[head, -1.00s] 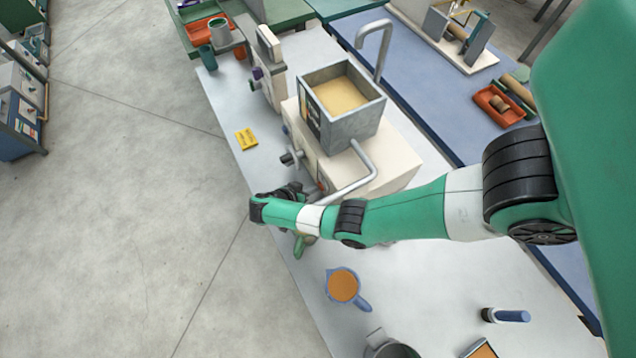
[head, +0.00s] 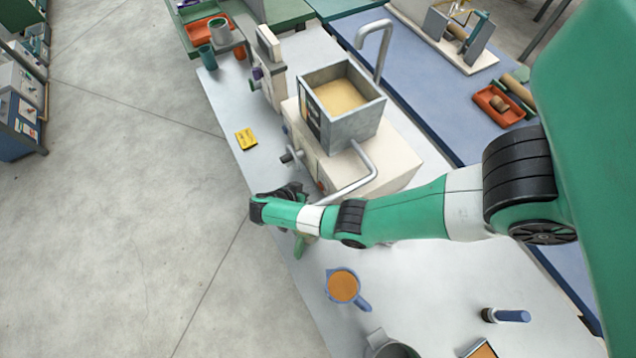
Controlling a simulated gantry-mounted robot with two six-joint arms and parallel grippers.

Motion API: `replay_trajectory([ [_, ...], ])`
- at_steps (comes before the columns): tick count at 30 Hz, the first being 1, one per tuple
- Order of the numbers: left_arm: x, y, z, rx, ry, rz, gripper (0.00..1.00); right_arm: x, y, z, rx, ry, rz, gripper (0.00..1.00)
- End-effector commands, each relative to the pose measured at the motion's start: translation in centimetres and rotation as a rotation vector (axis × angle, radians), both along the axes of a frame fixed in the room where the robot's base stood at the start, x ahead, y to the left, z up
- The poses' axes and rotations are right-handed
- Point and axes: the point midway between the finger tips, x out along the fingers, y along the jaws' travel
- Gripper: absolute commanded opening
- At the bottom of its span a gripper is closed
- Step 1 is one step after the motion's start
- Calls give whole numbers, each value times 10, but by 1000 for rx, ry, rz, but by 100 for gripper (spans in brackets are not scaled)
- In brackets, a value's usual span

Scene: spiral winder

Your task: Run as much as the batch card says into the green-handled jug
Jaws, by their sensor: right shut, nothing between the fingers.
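My right gripper (head: 292,190) is at the front of the cream machine (head: 385,165), near its lower controls. It is shut and empty; its fingertips are small, dark and partly covered by my wrist. A green handle (head: 299,248) shows just below my wrist; the rest of that jug is hidden under my arm. A bent grey spout pipe (head: 352,180) comes down from the machine toward my forearm; its end is near my wrist. A grey hopper (head: 357,128) of tan material sits on the machine. A yellow card (head: 246,139) lies on the white table; its writing is unreadable. My left gripper is out of view.
A blue-handled jug (head: 343,287) with orange-brown contents stands on the white table (head: 425,290). A grey vessel (head: 392,350) is at the bottom edge. A dark and blue cylinder (head: 507,315) lies at right. A dark knob (head: 290,156) juts from the machine front.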

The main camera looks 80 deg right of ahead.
Motion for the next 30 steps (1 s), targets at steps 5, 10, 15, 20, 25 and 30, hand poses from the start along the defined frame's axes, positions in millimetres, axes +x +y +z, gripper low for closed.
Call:
replay_trajectory([
  [5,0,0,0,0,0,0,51,-1,0,0,-1,2,-1,0],
  [10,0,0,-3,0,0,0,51,2,2,-1,0,2,0,0],
  [15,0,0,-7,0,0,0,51,11,8,-1,-1,0,1,0],
  [20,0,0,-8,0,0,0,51,13,11,0,0,1,-1,0],
  [25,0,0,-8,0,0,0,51,13,10,0,0,1,-1,0],
  [30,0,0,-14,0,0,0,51,19,14,-2,0,-1,1,0],
])
